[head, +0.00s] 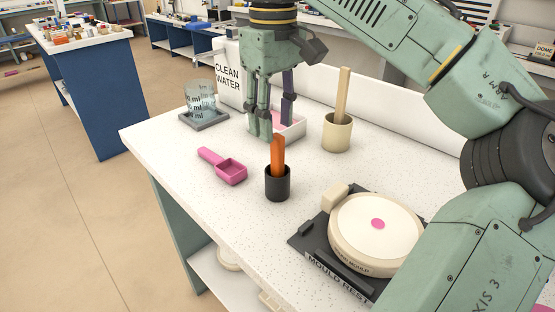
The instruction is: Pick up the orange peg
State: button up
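The orange peg (278,152) is a flat-sided orange piece standing nearly upright in a small black cup (278,187) on the white speckled worktop. Its lower part is hidden inside the cup. My gripper (277,118) points down above and behind the peg in the head view. The tip of the green finger shows just above and left of the peg's top. I cannot tell the exact gap in depth.
A pink scoop (228,171) lies left of the black cup. A beige cup with a wooden stick (338,135) stands behind right. A round mould (375,235) on a black rest is front right.

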aim_at(277, 154)
jog(key=shift+f, duration=0.95)
jog(key=f, duration=0.4)
jog(key=shift+s+d, duration=0.25)
jog(key=shift+d, duration=0.1)
jog(key=shift+f, duration=0.65)
jog(key=shift+c, duration=0.3)
jog(key=shift+a, duration=0.1)
grip_shut()
